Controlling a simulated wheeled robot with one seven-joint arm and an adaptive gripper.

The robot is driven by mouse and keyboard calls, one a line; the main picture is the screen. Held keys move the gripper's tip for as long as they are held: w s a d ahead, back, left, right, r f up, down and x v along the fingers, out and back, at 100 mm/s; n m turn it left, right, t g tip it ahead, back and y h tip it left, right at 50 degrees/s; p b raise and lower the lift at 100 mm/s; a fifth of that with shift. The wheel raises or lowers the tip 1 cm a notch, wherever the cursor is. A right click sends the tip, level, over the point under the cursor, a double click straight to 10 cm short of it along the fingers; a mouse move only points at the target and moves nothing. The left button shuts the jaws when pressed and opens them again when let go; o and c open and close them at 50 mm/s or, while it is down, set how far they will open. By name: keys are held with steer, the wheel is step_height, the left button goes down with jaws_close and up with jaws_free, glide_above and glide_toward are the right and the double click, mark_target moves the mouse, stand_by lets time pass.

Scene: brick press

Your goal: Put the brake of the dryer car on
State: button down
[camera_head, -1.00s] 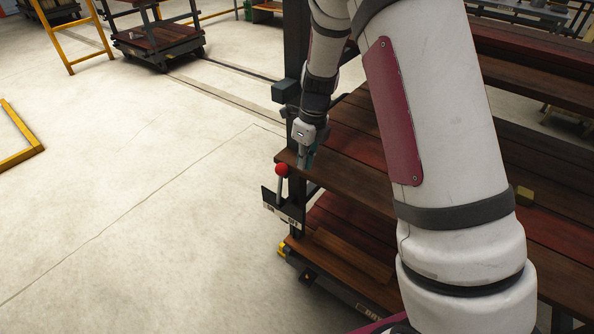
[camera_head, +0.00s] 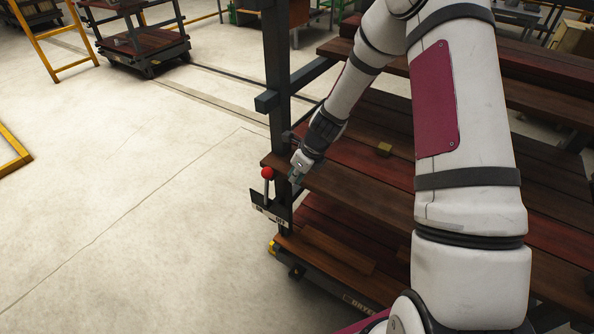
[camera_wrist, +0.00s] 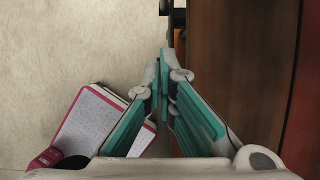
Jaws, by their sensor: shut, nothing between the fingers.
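The dryer car (camera_head: 350,225) stands right of centre in the head view, with dark wooden shelves and partly readable lettering on its lower frame. Its brake lever has a red ball knob (camera_head: 267,173) and stands roughly upright over a dark plate (camera_head: 284,214) with small pale labels, too small to read. My gripper (camera_head: 293,178) is just right of the knob, by the shelf's corner, pointing down. It looks apart from the lever. In the wrist view my gripper's teal fingers (camera_wrist: 164,58) are shut and empty beside the brown shelf edge (camera_wrist: 215,70). The lever is not visible there.
A dark post (camera_head: 277,75) of the car rises behind my gripper. A small yellowish block (camera_head: 384,149) lies on the shelf. Another car (camera_head: 150,42) and a yellow frame (camera_head: 45,40) stand at the back left. The floor (camera_head: 130,200) on the left is clear.

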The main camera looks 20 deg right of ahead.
steer(key=w+a+f, duration=0.3)
steer(key=w+f, duration=0.1)
steer(key=w, duration=0.1)
steer(key=shift+a+f, duration=0.2)
steer(key=shift+a, duration=0.05)
stand_by(0.3)
steer(key=w+a+r+b, duration=0.1)
steer(key=w+a+b, duration=0.4)
steer(key=w, duration=0.2)
steer(key=shift+r, duration=0.3)
steer(key=shift+a, duration=0.1)
